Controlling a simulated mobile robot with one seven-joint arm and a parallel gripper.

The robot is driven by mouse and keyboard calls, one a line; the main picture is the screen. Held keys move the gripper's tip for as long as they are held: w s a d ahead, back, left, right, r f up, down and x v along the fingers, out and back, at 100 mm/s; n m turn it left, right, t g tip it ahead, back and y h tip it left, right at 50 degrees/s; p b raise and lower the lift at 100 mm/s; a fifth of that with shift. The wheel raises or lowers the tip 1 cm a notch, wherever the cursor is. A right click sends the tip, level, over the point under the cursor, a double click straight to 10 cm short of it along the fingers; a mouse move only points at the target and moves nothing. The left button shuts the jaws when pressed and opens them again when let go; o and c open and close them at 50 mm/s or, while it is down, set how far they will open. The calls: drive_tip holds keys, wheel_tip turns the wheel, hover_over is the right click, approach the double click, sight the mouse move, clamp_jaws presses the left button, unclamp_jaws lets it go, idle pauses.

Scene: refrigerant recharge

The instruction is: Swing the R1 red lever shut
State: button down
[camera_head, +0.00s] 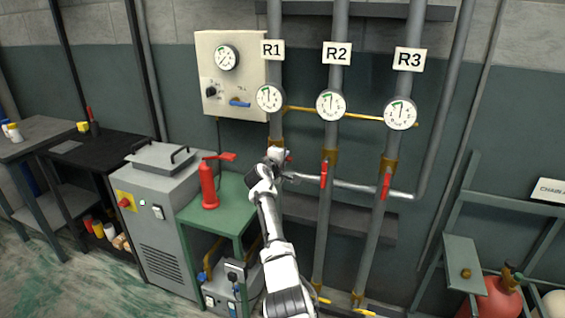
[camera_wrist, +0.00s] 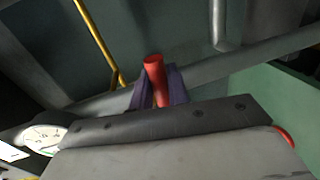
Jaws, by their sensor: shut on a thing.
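The R1 pipe (camera_head: 274,100) runs down the wall at the left of three labelled pipes. Its red lever (camera_wrist: 154,75) stands between the two dark purple fingers of my gripper (camera_wrist: 158,90), which is shut on it. In the head view my gripper (camera_head: 276,160) is at the R1 pipe's brass valve, below the R1 gauge (camera_head: 270,97). It hides most of the lever there; only a little red shows beside it. I cannot tell the lever's exact angle.
The R2 lever (camera_head: 324,174) and R3 lever (camera_head: 386,186) hang down along their pipes to the right. A grey pipe (camera_head: 350,186) crosses behind. A green table (camera_head: 226,207) with a red extinguisher-like bottle (camera_head: 208,187) stands left of my arm.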

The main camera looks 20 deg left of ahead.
drive_tip(key=shift+r+n, duration=0.2)
drive_tip(key=shift+n, duration=0.1)
idle(0.4)
drive_tip(key=c, duration=1.4)
unclamp_jaws()
drive_tip(key=s+r+b, duration=0.2)
drive_tip(key=s, duration=1.1)
drive_tip(key=shift+s+a+r+b, duration=0.25)
drive_tip(key=shift+r+b, duration=0.1)
drive_tip(key=shift+b, duration=0.05)
